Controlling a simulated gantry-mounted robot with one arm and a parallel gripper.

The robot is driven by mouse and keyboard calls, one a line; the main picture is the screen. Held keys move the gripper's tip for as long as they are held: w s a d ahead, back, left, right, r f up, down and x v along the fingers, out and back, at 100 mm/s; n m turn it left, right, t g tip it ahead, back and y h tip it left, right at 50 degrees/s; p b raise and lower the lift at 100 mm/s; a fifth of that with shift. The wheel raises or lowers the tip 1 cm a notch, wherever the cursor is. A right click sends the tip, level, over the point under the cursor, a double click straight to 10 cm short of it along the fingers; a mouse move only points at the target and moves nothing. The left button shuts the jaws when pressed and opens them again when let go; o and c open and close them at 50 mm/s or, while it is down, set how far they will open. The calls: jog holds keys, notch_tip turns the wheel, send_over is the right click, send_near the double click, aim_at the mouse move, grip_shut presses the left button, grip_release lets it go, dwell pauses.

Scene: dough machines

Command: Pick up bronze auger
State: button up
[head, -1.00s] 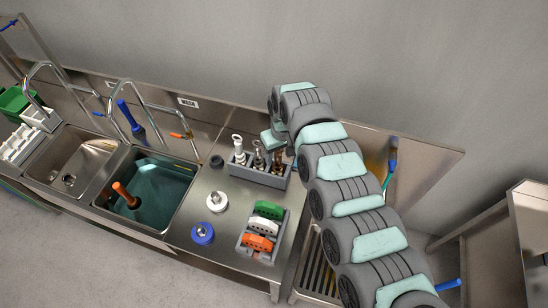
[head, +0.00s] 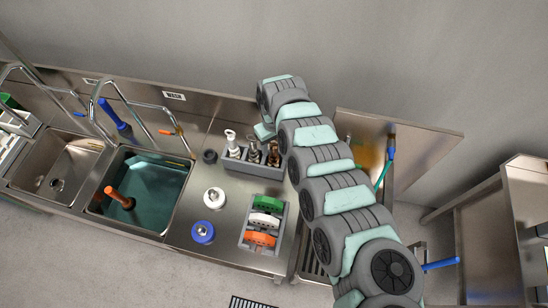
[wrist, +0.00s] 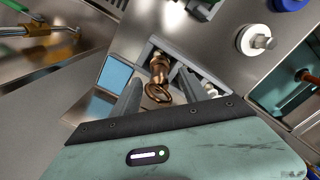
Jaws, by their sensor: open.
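The bronze auger (wrist: 159,72), with a ring at its near end, stands in a slot of the grey holder (wrist: 148,50). In the head view the auger (head: 273,153) is the rightmost piece in the holder (head: 262,170), close to my arm. My gripper (wrist: 160,82) is open in the wrist view, one finger on each side of the auger. I cannot tell whether either finger touches it. In the head view my arm's end is above the holder and the fingers are mostly hidden.
Two more pieces, one white (head: 231,140) and one darker (head: 253,150), share the holder. A rack (head: 246,235) with green, white and orange parts stands in front. White (head: 214,197) and blue (head: 203,232) round parts lie left. A water-filled sink (head: 145,190) is farther left.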

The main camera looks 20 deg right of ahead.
aim_at(274, 156)
jog(key=shift+f, duration=1.55)
jog(key=shift+d, duration=0.1)
jog(key=shift+c, duration=0.4)
grip_shut()
